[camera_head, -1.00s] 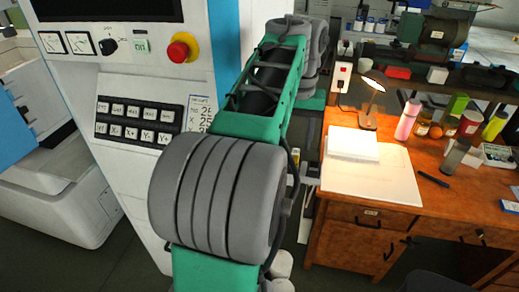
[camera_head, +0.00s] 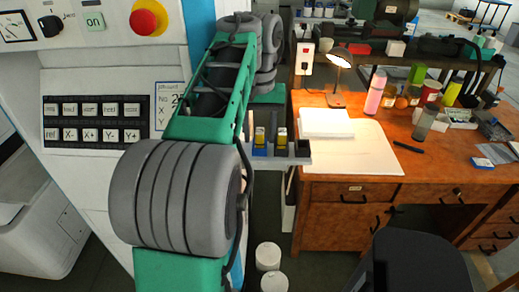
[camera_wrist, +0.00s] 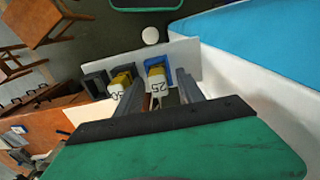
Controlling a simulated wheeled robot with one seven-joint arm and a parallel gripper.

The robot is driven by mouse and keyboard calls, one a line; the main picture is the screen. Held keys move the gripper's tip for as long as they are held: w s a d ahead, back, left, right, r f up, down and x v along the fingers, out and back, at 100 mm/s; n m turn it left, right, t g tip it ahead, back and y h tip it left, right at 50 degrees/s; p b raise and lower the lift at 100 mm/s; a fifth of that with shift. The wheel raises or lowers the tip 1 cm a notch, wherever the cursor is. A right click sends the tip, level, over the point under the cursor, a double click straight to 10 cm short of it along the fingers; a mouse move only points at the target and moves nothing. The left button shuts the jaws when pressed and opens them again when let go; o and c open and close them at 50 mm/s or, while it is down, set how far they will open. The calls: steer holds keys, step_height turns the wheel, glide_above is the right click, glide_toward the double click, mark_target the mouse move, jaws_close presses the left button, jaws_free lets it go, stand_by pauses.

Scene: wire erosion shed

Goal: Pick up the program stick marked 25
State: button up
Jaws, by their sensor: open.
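In the wrist view, the program stick marked 25 (camera_wrist: 158,82) has a pale labelled face and a yellow part, and stands in a blue holder on a light shelf. My gripper (camera_wrist: 161,84) is open, its two grey fingers pointing toward the shelf. The stick shows between the fingers; I cannot tell how deep they reach. A second stick (camera_wrist: 118,88), its number partly covered by a finger, stands to the left in a dark holder. In the head view, two yellow-topped sticks show on the shelf (camera_head: 301,160) beside my arm; the left one (camera_head: 260,137) is nearer the machine.
The control machine with its key panel (camera_head: 95,121) and red button (camera_head: 148,18) is left of my arm. A wooden desk (camera_head: 440,178) with papers, bottles and a lit lamp (camera_head: 339,62) stands right. A dark chair (camera_head: 420,262) is in front of it.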

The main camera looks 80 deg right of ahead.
jaws_close()
stand_by(0.4)
